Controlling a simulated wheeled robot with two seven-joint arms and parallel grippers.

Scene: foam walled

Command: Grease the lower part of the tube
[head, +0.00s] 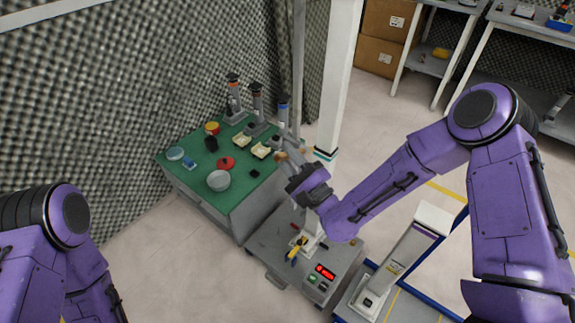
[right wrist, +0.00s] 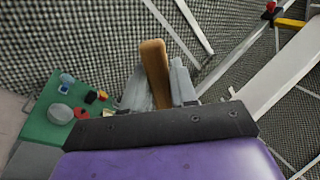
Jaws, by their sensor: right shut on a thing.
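A tall white post (head: 341,70), which may be the tube, rises behind my right gripper and has dark bands (head: 325,153) low on it. Its lower part is partly hidden by my right arm. My right gripper (head: 291,158) is raised at the green table's right side, left of the post. It is shut on a brown, wood-coloured bar (right wrist: 154,72), which stands up between the fingers in the right wrist view. The bar's far end shows no clear detail. A white length, likely the same post, shows in the right wrist view (right wrist: 288,72). My left gripper is out of view.
The green table (head: 185,180) holds a grey bowl (head: 219,181), a red disc (head: 226,163), a yellow-and-red tin (head: 212,128) and several dark-capped upright tools (head: 257,103). A grey machine (head: 270,243) with a red display stands in front. A textured foam wall (head: 110,90) is behind.

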